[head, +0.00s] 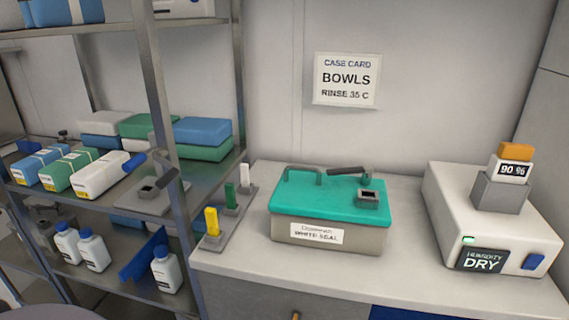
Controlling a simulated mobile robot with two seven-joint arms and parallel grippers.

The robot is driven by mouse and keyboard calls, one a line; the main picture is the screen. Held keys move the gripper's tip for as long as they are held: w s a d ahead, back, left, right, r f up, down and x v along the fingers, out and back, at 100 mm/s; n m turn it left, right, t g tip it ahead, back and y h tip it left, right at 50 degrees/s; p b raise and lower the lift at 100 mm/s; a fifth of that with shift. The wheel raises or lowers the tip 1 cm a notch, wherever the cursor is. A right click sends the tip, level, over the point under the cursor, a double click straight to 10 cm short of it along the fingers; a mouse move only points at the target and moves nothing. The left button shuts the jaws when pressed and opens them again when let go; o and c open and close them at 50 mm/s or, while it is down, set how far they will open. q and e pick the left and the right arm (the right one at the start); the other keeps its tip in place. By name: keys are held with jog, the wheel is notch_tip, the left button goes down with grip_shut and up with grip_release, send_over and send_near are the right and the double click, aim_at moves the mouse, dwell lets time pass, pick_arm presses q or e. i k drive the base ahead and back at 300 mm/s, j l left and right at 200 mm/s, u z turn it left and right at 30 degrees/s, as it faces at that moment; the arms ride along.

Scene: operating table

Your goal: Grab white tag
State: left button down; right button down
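A small upright white tag (244,177) stands at the back end of a grey holder (226,217) on the left of the counter. A green tag (231,196) and a yellow tag (211,222) stand in front of it in the same row. A box with a teal lid (325,202) sits to the right of the holder. Its front label (316,234) reads "WHITE SEAL". The lid has a grey handle and a dark lever by a small square socket (368,198). Neither of my grippers is in view.
A metal shelf rack (157,90) with wrapped packs and white bottles (93,250) stands left of the counter. A white device (495,220) reading "DRY" and "90 %" stands at the right. A wall card (346,79) reads "BOWLS". The counter's front strip is clear.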

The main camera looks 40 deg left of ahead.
aim_at(244, 168)
jog(key=u, duration=1.35)
jog(key=i+j+z, duration=0.1)
jog(key=j+z, duration=0.6)
jog(key=j, duration=0.15)
jog(key=j+z, duration=0.35)
jog(key=i+j, duration=0.05)
jog(key=j, duration=0.05)
